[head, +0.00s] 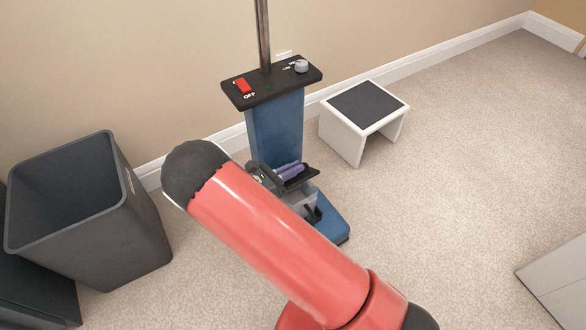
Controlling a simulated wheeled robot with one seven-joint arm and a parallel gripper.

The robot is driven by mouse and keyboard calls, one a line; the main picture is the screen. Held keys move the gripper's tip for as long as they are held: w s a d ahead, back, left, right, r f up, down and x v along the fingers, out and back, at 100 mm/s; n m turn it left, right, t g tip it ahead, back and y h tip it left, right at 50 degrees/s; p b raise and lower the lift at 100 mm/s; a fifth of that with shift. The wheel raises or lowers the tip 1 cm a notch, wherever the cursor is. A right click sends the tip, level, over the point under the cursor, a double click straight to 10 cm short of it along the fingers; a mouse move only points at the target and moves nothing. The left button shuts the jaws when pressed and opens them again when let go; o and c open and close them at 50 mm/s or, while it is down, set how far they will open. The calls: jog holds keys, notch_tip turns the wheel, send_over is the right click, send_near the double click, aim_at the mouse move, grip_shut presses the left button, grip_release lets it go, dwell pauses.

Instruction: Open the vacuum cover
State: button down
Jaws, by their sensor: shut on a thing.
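The upright vacuum (275,125) stands near the wall, with a blue body and a black top panel carrying a red switch and a grey knob. Low on its front are a black cover part (302,181), purple cylinders and a clear grey section (298,199). My gripper (264,178) shows only as a small dark piece past my red arm, at the left side of this cover part. It is shut at the cover; the fingertips and exact grip are hidden. How far the cover stands open cannot be told.
A dark grey bin (110,235) stands at the left. A white step stool (363,115) with a dark top is right of the vacuum. A pale flat-sided object (560,280) is at the lower right. The carpet between is clear.

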jog(key=c, duration=1.5)
grip_release()
jog(key=shift+v, duration=3.9)
